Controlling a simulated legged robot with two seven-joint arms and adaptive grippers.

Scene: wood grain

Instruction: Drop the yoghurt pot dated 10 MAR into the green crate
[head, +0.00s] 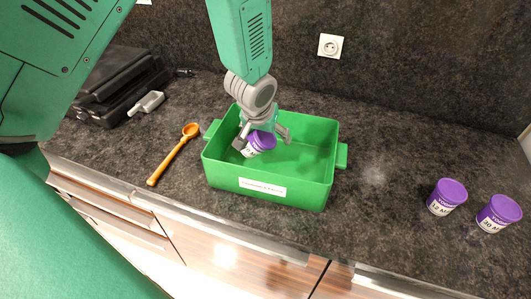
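The green crate (322,179) stands on the dark counter, with a white label on its front wall. A yoghurt pot with a purple lid (262,139) is tilted inside it, toward the left. Its white label is partly hidden and seems to read "10 M". My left gripper (262,141) reaches down into the crate from above, its fingers spread around the pot. A gap shows between the right finger and the pot. Two more purple-lidded pots stand upright at the right: one marked "12 A…" (446,197), the other "30 A…" (498,213). My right gripper is not in view.
An orange wooden spoon (173,154) lies left of the crate. A black case (115,82) and a small pale scoop-like object (147,103) lie farther back left. A wall socket (330,46) is behind. The counter between crate and right-hand pots is clear.

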